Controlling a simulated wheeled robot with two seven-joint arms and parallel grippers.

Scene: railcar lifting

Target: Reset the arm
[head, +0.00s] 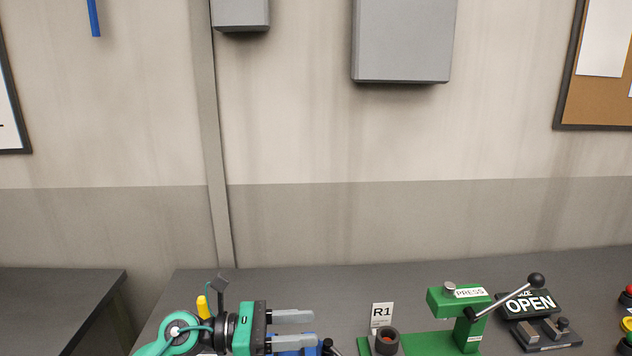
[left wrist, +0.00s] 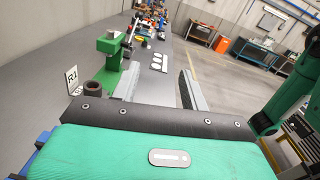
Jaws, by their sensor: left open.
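My left gripper (head: 312,327) comes in from the lower left in the head view, over the dark workbench (head: 262,282). Its two grey fingers point right and are apart, with nothing between them. It also shows in the left wrist view (left wrist: 158,88), fingers spread and empty. A blue thing (head: 300,338) lies behind or below the fingers, partly hidden by them. To the right of the fingers stand an R1 sign (head: 381,313), a dark hollow cylinder (head: 386,341) and a green press (head: 452,305) with a ball-ended lever. My right gripper is in neither view.
A dark fixture with an OPEN sign (head: 530,304) stands right of the press. Red and yellow buttons (head: 627,324) are at the right edge. Another dark table (head: 60,300) stands at left, across a gap. Grey wall boxes (head: 403,40) hang above.

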